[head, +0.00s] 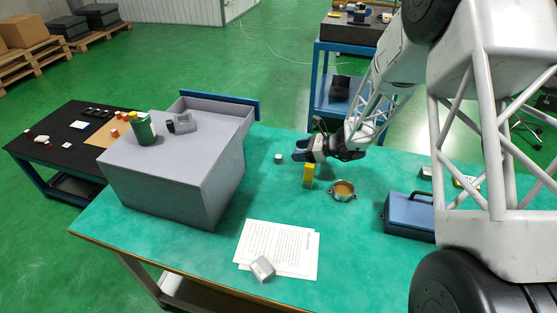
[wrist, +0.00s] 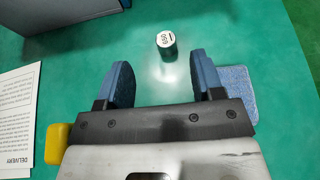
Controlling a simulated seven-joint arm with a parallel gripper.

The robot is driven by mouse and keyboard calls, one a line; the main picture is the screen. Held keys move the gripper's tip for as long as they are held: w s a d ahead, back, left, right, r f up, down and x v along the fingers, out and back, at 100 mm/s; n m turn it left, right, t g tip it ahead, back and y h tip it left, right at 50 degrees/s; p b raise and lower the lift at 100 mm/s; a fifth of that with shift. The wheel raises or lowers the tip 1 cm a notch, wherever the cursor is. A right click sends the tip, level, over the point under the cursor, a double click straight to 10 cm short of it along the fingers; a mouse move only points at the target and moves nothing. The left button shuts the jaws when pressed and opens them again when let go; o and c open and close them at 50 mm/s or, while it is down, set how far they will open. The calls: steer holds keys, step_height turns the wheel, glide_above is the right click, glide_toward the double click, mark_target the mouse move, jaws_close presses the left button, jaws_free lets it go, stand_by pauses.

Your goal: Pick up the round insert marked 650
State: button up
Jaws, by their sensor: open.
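The round insert marked 650 (wrist: 166,45) stands on the green table, with a white top that bears the number and a dark side. In the head view it is the small insert (head: 278,158) just left of my gripper. My gripper (head: 300,151) is open and empty, to the right of the insert. In the wrist view my gripper (wrist: 160,80) has its two blue fingers apart, and the insert lies beyond the fingertips, roughly in line with the gap between them, apart from both.
A grey box (head: 170,180) fills the left, papers (head: 283,250) lie in front, and a blue toolbox (head: 408,216) is right. A blue cloth-like patch (wrist: 237,90) lies beside the right finger.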

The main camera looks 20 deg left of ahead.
mark_target(280, 157)
steer(key=shift+f, duration=1.15)
steer(key=shift+a, duration=0.1)
steer(key=shift+x, duration=1.2)
steer(key=shift+a, duration=0.1)
steer(key=shift+w+x, duration=0.15)
steer(key=shift+x, duration=1.1)
steer(key=shift+w+x, duration=0.1)
steer(key=shift+x, duration=1.2)
steer(key=c, duration=1.1)
steer(key=shift+r, duration=0.15)
